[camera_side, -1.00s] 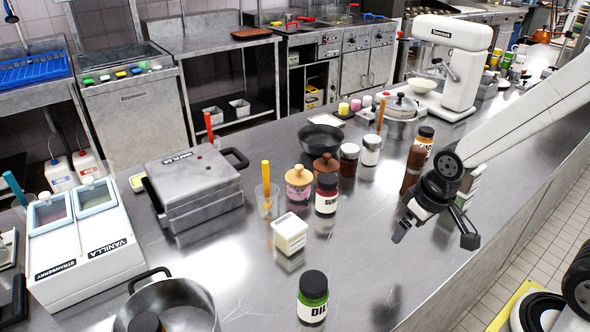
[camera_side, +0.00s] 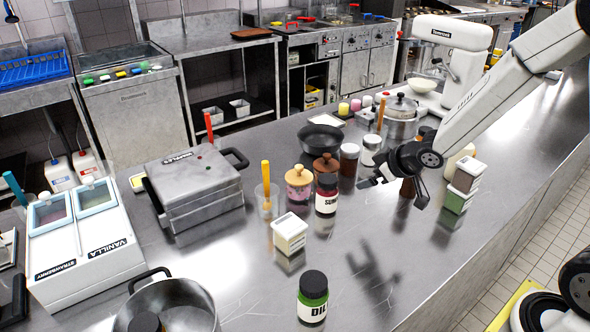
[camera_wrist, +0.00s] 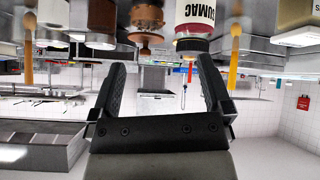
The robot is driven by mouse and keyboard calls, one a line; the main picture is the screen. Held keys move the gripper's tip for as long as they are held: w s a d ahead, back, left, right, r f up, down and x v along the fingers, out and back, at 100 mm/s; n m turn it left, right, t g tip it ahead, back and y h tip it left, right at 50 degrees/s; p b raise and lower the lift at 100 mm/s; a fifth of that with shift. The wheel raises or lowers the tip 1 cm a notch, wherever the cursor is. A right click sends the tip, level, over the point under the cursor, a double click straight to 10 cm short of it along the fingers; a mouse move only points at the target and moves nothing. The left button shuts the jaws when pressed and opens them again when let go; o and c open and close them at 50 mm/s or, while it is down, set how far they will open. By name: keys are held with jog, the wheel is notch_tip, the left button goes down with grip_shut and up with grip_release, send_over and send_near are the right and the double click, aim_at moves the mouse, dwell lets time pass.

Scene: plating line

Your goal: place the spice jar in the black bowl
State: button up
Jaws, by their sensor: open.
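The task does not say which spice jar is meant. A jar labelled SUMAC (camera_side: 327,196) with a black lid stands upright on the steel counter, and it also shows upside down at the top of the wrist view (camera_wrist: 194,12). A green-labelled DILL jar (camera_side: 312,299) with a black lid stands nearer the front. The black bowl (camera_side: 321,139) sits behind the jars and looks empty. My gripper (camera_side: 393,191) is open and empty, to the right of the SUMAC jar and apart from it. In the wrist view its fingers (camera_wrist: 160,68) are spread, with the SUMAC jar beyond them.
Close around the SUMAC jar are a pink-banded jar (camera_side: 299,184), a brown wooden-lidded jar (camera_side: 326,168), and a white tub (camera_side: 290,234). A brown-filled jar (camera_side: 348,160) and a silver-lidded jar (camera_side: 371,151) stand behind. The counter right of the DILL jar is clear.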

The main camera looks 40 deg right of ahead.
aim_at(328, 179)
jog(key=shift+w+a+f+n+t+y, duration=0.15)
jog(key=shift+w+f+n+y, duration=0.35)
jog(key=shift+n+y, duration=0.75)
jog(key=shift+w+a+f+n+t+y, duration=0.15)
jog(key=shift+w+n+y, duration=0.55)
jog(key=shift+y, duration=1.05)
jog(key=shift+w+a+f+n+t+y, duration=0.1)
jog(key=shift+w+f+n+y, duration=0.5)
jog(key=shift+y, duration=0.9)
jog(key=shift+w+r+n, duration=0.1)
jog(key=shift+r+n, duration=0.05)
jog(key=shift+n, duration=0.1)
jog(key=shift+x, duration=1.3)
jog(key=shift+a, duration=0.1)
jog(key=shift+x, duration=2.5)
